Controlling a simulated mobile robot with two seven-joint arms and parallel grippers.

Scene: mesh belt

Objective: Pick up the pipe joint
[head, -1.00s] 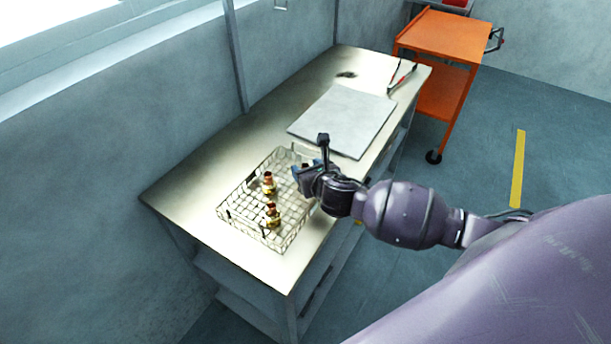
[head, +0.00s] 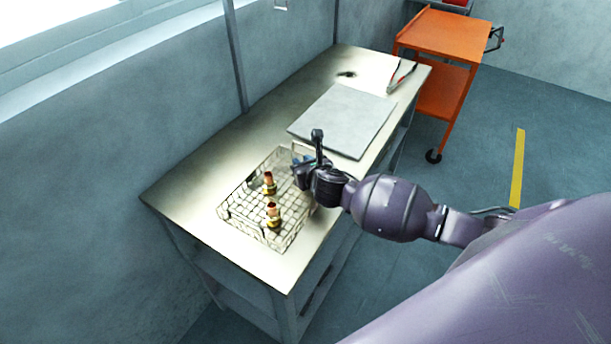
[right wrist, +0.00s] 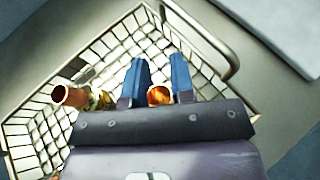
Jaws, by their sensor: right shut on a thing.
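My right gripper (head: 299,160) is at the right far corner of the wire basket (head: 250,240) on the workbench. In the right wrist view its two blue fingers (right wrist: 160,80) are shut on a pipe joint (right wrist: 158,96), whose copper end shows between them. In the head view this joint is hidden by the gripper. Two other brass and copper pipe joints stand in the basket, one farther (head: 268,183) and one nearer (head: 273,214). A copper end (right wrist: 72,96) also shows left of the fingers in the right wrist view. My left gripper is out of view.
The basket's wire walls and handle (right wrist: 215,22) are close around the gripper. A grey flat plate (head: 343,120) lies behind the basket on the bench (head: 180,180). Red-handled pliers (head: 402,76) lie farther back. An orange cart (head: 445,35) stands beyond the bench.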

